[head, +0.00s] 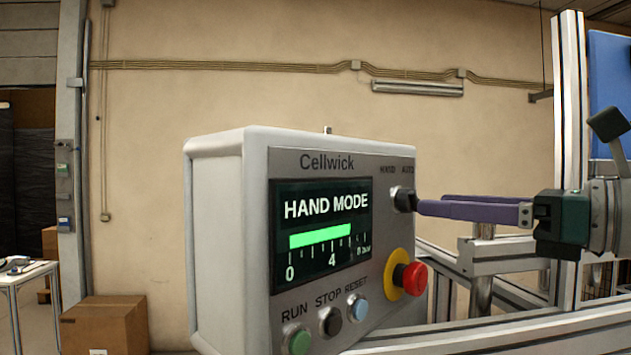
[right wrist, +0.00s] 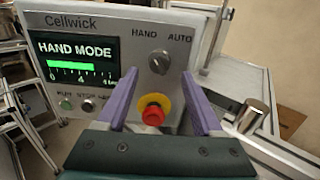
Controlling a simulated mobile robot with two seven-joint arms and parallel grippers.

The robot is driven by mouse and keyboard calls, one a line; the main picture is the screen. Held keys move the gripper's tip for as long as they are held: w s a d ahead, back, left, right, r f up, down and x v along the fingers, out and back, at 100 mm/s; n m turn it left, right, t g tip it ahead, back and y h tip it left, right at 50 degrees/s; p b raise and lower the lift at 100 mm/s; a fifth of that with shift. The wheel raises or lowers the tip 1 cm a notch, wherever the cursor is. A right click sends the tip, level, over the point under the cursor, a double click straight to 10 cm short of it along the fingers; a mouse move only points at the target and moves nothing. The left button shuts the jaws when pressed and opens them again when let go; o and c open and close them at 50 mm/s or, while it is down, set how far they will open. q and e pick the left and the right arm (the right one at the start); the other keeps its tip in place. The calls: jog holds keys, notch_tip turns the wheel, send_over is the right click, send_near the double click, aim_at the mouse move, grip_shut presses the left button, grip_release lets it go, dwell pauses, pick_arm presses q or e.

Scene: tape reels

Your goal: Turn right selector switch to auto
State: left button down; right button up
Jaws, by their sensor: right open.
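The panel's display (head: 322,222) reads HAND MODE. My right gripper (head: 420,206) has purple fingers and comes in from the right, its tips close to the knob. In the right wrist view the open fingers (right wrist: 159,75) lie to the left and right of the knob, with nothing held. I cannot tell whether they touch it. My left gripper is out of view.
A red emergency stop with a yellow collar (head: 410,279) sits below the switch. RUN, STOP and RESET buttons (head: 330,321) line the lower panel. Metal frame rails (head: 500,337) and an upright post (head: 567,150) stand at the right. Cardboard boxes (head: 104,325) are at lower left.

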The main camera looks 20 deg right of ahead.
aim_at(409, 201)
jog(key=shift+p+x, duration=0.65)
jog(key=shift+x, duration=1.25)
jog(key=shift+c, duration=0.3)
jog(key=shift+s, duration=0.1)
grip_shut()
